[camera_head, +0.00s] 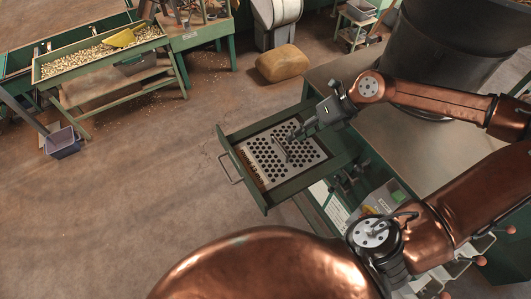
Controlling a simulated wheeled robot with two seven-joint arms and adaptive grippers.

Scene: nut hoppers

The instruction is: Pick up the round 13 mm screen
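A light metal screen (262,150) with a grid of round dark holes lies flat in an open green drawer (291,188). A small bar-like handle (281,151) stands near the middle of the screen. Brownish lettering, too small to read surely, runs along the screen's left side. My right gripper (296,134) reaches in from the right, with its fingers over the back right part of the screen, close to the handle. I cannot tell whether the fingers touch the handle or how far apart they are. My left gripper is not in view.
A green cabinet with a brown top (335,70) stands right of the drawer, bearing a large dark round bin (455,50). A hopper table of nuts (100,52) with a yellow scoop (124,37) stands far left. A sack (282,63) lies behind.

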